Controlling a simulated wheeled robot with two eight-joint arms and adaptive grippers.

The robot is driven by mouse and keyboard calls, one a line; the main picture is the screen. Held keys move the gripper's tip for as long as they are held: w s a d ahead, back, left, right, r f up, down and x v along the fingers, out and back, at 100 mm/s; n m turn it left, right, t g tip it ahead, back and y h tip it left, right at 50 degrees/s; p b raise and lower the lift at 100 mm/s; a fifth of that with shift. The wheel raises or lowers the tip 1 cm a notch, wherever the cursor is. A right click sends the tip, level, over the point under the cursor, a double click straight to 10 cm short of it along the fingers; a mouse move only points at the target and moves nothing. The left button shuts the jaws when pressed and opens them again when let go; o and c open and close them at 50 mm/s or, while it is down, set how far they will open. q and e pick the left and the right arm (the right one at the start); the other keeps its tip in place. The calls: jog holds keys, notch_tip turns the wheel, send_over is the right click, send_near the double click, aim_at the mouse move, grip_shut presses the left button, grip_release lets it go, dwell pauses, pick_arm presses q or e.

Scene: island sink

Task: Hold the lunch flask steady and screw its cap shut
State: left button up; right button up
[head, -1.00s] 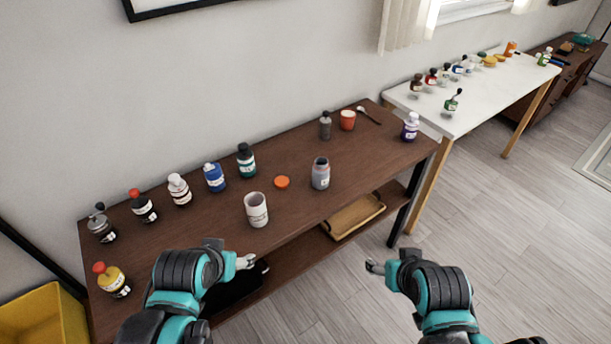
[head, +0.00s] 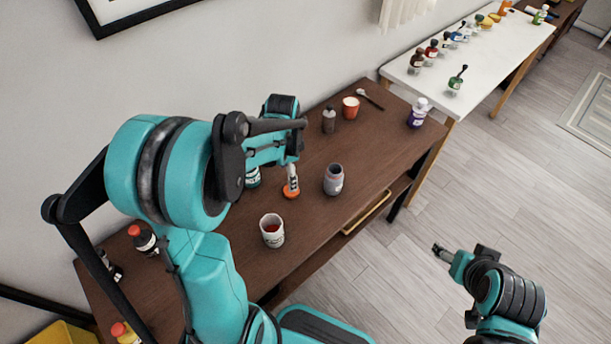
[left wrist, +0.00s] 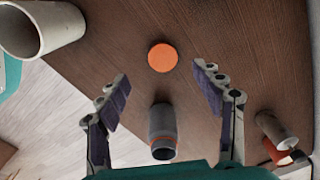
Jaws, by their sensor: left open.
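The lunch flask appears to be the grey open-topped container (head: 333,181), upright on the brown table; it also shows in the left wrist view (left wrist: 162,130). A flat orange cap (head: 291,194) lies apart from it, to its left in the head view; it also shows in the left wrist view (left wrist: 162,57). My left gripper (head: 291,178) is over the cap, pointing down. In the left wrist view my left gripper (left wrist: 161,78) is open and empty, its fingers spread. My right gripper (head: 438,250) is off the table's front side, above the floor; its jaws are too small to read.
A white cup (head: 272,236) stands near the table's front edge, left of the flask. A grey bottle (head: 329,121), a red-orange cup (head: 351,108), a spoon (head: 369,98) and a purple bottle (head: 417,113) stand or lie farther right. My left arm hides several bottles along the wall.

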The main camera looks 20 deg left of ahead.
pick_arm(q)
jog(key=shift+w+f+m, duration=0.2)
jog(key=shift+w+m, duration=0.1)
jog(key=shift+w, duration=0.15)
jog(key=shift+s, duration=0.1)
jog(key=shift+f+b, duration=0.5)
jog(key=shift+f, duration=0.8)
notch_tip(320, 180, down, 5)
jog(key=b, duration=0.3)
jog(key=shift+d+f, duration=0.1)
jog(key=shift+f, duration=0.05)
jog(key=c, duration=0.9)
